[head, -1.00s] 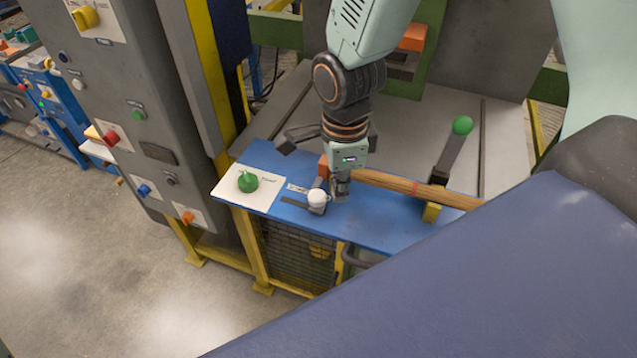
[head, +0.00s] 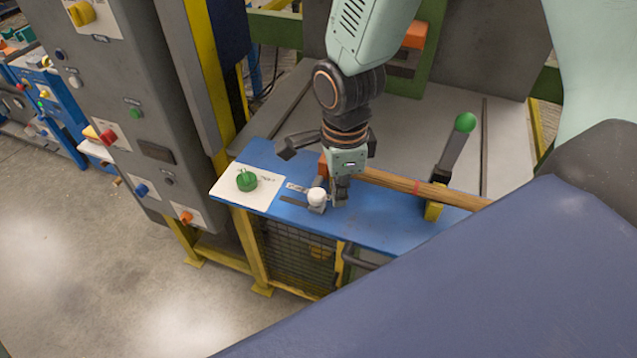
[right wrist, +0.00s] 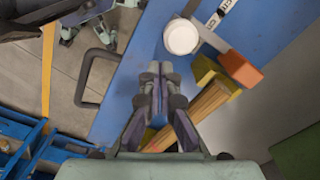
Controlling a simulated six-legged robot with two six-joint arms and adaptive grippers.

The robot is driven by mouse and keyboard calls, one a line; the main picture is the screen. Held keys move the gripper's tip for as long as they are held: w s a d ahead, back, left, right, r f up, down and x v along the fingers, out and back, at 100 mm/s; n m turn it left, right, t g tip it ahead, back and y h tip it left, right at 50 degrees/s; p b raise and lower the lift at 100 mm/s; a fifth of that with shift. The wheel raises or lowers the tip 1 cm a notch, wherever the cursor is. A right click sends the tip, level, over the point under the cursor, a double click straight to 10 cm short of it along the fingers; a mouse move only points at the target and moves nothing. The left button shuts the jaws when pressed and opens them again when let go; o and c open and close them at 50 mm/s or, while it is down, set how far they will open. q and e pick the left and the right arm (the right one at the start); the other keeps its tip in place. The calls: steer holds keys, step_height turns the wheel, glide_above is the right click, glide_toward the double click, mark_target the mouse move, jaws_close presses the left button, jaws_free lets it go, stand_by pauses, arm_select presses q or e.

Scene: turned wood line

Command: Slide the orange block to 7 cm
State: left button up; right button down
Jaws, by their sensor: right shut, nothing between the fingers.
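The orange block (head: 322,166) sits on the blue bench top (head: 385,206), at the left end of the wooden rod (head: 405,185); my right arm partly covers it in the head view. The block also shows at the upper right of the right wrist view (right wrist: 241,68). A scale strip (head: 295,200) and a white round knob (head: 317,196) lie just left of the gripper; the knob is clear in the right wrist view (right wrist: 181,37). My right gripper (head: 340,201) is shut and empty, pointing down, just right of the knob. The scale's numbers are too small to read.
A green knob (head: 246,180) sits on a white plate at the bench's left end. A lever with a green ball (head: 465,122) stands at the right, by a yellow rod support (head: 434,210). A grey control cabinet (head: 150,110) stands left.

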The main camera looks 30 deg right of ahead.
mark_target(338, 215)
steer(key=shift+f+b, duration=0.3)
steer(key=shift+f, duration=0.15)
steer(key=shift+f, duration=0.1)
steer(key=shift+f, duration=0.35)
steer(key=shift+f+b, duration=0.65)
steer(key=shift+b, duration=0.05)
steer(key=shift+a+r, duration=0.1)
